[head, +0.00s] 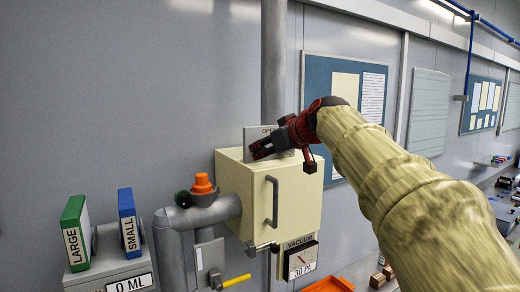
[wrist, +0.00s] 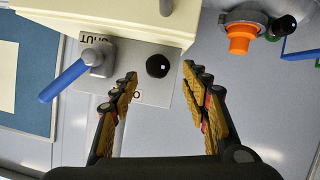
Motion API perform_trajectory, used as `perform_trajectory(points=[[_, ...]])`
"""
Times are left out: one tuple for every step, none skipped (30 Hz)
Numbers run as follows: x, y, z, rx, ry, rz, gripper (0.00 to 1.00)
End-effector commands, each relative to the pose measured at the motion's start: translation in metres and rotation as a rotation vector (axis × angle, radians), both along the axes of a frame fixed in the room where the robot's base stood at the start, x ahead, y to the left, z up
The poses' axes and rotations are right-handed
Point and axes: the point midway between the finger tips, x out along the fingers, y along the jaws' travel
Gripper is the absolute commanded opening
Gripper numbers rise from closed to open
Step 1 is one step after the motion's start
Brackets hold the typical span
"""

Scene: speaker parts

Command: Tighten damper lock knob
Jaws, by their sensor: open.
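A black round knob (wrist: 157,66) with a small white mark sits on a grey damper plate (wrist: 150,97) in the wrist view. A blue lever (wrist: 64,80) on a grey hub is on the same plate, angled down to the left. My gripper (wrist: 161,71) is open, its fingertips on either side of the knob in the picture, with no contact visible. In the head view my gripper (head: 258,150) is above the cream box, and the knob is hidden.
The cream box (head: 290,200) has a grey handle and stands close beneath my gripper. A pipe with an orange cap (head: 203,185) is to its left. A vacuum gauge (head: 300,260) is below. Green (head: 75,235) and blue (head: 129,222) binders stand far left.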

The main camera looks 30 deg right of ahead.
Motion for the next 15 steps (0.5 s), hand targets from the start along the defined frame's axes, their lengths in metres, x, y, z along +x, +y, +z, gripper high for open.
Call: perform_trajectory(points=[[0.009, 0.0, -0.002, 0.001, 0.003, 0.002, 0.46], [0.013, 0.0, -0.004, 0.002, 0.003, 0.002, 0.46], [0.018, -0.001, -0.006, 0.0, 0.002, 0.0, 0.46], [0.022, -0.001, -0.008, 0.001, 0.002, 0.0, 0.46], [0.026, -0.001, -0.009, 0.001, 0.002, 0.0, 0.46], [0.03, -0.002, -0.011, 0.001, 0.002, 0.0, 0.46], [0.033, -0.002, -0.012, 0.001, 0.002, 0.0, 0.46], [0.036, -0.002, -0.013, 0.001, 0.001, 0.0, 0.46], [0.039, -0.002, -0.015, 0.0, 0.001, 0.001, 0.46], [0.04, -0.002, -0.015, 0.0, 0.001, 0.001, 0.46], [0.042, -0.002, -0.016, 0.0, 0.001, 0.001, 0.46], [0.043, -0.002, -0.017, 0.0, 0.001, 0.001, 0.46], [0.044, -0.002, -0.017, 0.001, 0.001, -0.001, 0.46], [0.044, -0.002, -0.018, 0.001, 0.001, -0.001, 0.46], [0.045, -0.003, -0.018, 0.001, 0.001, -0.001, 0.46]])
